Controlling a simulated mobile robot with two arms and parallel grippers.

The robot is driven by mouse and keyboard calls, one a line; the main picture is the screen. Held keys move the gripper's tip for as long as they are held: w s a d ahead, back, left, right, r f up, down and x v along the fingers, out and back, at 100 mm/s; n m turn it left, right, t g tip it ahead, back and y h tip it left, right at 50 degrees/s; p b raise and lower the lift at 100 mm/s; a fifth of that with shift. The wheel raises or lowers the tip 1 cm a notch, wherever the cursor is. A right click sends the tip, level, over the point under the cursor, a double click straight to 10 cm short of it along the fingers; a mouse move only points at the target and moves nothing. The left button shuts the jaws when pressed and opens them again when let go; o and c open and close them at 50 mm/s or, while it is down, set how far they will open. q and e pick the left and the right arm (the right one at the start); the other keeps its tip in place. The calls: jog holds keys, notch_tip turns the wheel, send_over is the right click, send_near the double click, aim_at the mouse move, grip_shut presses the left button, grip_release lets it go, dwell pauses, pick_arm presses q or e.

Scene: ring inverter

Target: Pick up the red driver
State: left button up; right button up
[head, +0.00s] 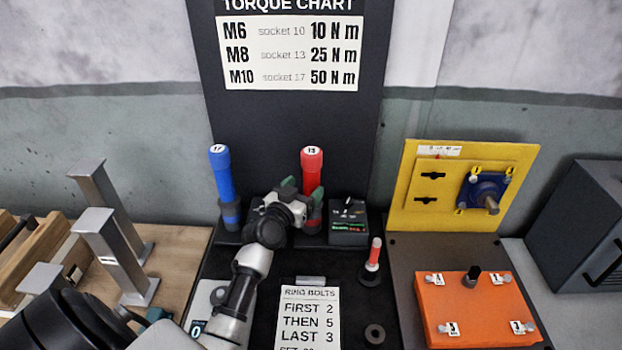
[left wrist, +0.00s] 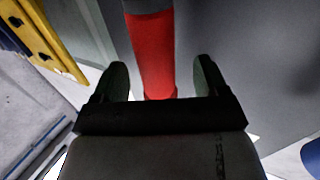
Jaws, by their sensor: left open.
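The red driver (head: 312,165) stands upright at the back of the black bench, with a white cap marked with a number. It also shows in the left wrist view (left wrist: 152,55), running between the two fingers. My left gripper (head: 302,190) is at the driver in the head view, its dark green fingertips around the lower part of the red handle. In the left wrist view the left gripper (left wrist: 160,80) is open, with a gap on each side of the red handle. The driver's lower end is partly hidden by the gripper. My right gripper is not in view.
A blue driver (head: 221,175) stands to the left. A small black box with a display (head: 348,222) is just right of the red driver. Metal brackets (head: 115,250) stand left.

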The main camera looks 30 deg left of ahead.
aim_at(307, 186)
pick_arm(q)
jog(key=w, duration=0.3)
jog(key=shift+w+d+r, duration=0.15)
jog(key=shift+w, duration=0.25)
jog(key=shift+s, duration=0.1)
jog(key=c, duration=1.1)
jog(key=shift+r, duration=0.1)
jog(key=shift+c, duration=0.3)
